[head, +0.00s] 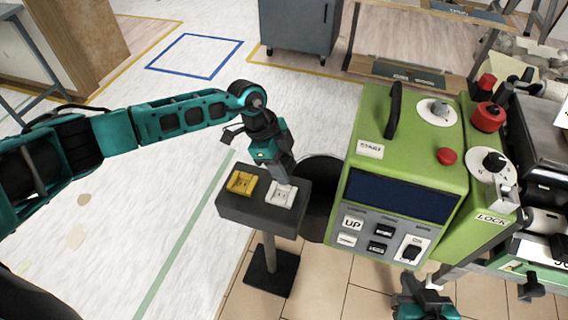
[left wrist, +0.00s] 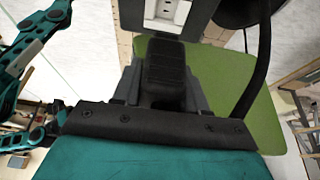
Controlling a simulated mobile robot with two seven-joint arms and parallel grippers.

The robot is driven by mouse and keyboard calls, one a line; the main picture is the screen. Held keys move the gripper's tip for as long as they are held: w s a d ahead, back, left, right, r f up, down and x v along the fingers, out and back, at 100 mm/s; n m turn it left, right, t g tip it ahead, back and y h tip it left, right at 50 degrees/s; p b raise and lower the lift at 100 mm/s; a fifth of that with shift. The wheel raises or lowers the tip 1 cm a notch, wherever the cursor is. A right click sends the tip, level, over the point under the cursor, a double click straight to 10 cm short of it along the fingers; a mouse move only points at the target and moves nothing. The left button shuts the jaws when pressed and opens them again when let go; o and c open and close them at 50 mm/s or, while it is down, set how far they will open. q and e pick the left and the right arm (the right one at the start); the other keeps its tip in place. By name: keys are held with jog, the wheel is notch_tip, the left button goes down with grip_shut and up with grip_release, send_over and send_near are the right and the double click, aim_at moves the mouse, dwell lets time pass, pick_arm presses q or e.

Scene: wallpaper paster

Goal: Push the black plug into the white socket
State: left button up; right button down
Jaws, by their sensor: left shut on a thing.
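The white socket (head: 282,195) sits on the right half of a dark grey block on a stand (head: 262,214), beside a yellow socket (head: 241,183). My left gripper (head: 284,176) is just above the white socket and covers its far edge. In the left wrist view, my left gripper is shut on the black plug (left wrist: 166,72). The white socket (left wrist: 168,14) shows past the plug's end; I cannot tell whether they touch. A teal part of my right arm's end (head: 425,300) shows at the bottom edge; its fingers are not clear.
A green machine (head: 400,150) with buttons and a dark screen stands close to the right of the sockets. A black cable (left wrist: 262,75) curves down at the right in the left wrist view. The floor left of the stand is clear.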

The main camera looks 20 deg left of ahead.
pick_arm(q)
jog(key=b, duration=0.3)
send_over(290, 195)
jog(key=a, duration=0.2)
jog(key=shift+d+f, duration=0.15)
jog(key=shift+f, duration=1.3)
jog(key=shift+d+f, duration=0.1)
jog(key=shift+f, duration=1.35)
jog(key=shift+p, duration=0.7)
jog(key=shift+f+b, duration=0.45)
jog(key=shift+f, duration=0.7)
jog(key=o, duration=1.2)
jog(key=shift+o, duration=0.2)
